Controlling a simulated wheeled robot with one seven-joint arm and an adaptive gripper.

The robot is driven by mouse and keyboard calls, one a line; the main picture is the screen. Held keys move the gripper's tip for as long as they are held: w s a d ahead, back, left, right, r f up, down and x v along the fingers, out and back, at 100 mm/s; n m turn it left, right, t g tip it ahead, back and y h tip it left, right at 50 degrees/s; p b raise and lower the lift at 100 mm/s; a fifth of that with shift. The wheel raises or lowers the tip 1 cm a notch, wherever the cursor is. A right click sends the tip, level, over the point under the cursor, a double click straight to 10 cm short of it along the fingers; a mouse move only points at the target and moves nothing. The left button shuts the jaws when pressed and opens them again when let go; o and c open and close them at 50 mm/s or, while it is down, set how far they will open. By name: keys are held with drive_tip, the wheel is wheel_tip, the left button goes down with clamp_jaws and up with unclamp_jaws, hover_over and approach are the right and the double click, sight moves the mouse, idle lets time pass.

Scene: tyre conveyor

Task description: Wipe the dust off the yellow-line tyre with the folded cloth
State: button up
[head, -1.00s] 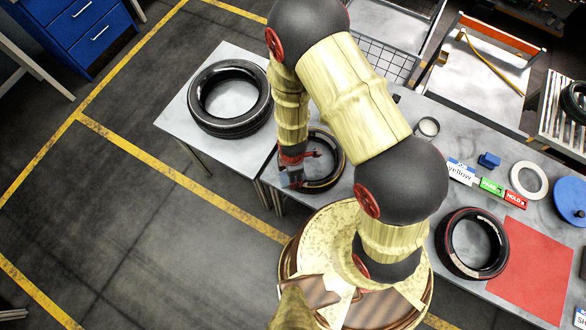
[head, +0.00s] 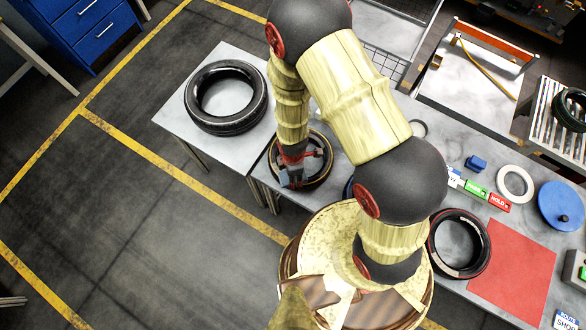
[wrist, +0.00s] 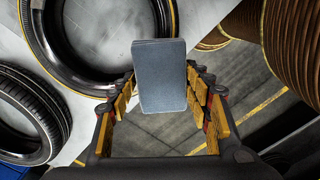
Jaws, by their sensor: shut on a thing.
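The yellow-line tyre (head: 328,157) lies flat on the grey table in the head view, partly hidden by my arm. In the wrist view the tyre (wrist: 50,50) fills the upper left, with a thin yellow line along its outer edge. My gripper (head: 290,178) is over the tyre's near left side in the head view. In the wrist view my gripper (wrist: 163,95) is shut on the folded cloth (wrist: 160,78), a grey-blue block standing up between the fingers. I cannot tell whether the cloth touches the tyre. Dust on the tyre is not clear.
A larger black tyre (head: 227,127) lies on the left table. A red-lined tyre (head: 434,246) lies beside a red mat (head: 512,260). Green and red signs (head: 487,197), a white ring (head: 515,183) and a blue disc (head: 561,207) are on the right. Floor at left is clear.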

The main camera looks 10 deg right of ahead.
wheel_tip(320, 180, up, 2)
drive_tip(key=shift+d+r+p, duration=0.1)
drive_tip(key=shift+p, duration=0.55)
drive_tip(key=shift+w+r+p, duration=0.1)
drive_tip(key=shift+r+p, duration=0.35)
drive_tip(key=shift+r, duration=0.6)
drive_tip(key=shift+f, duration=0.1)
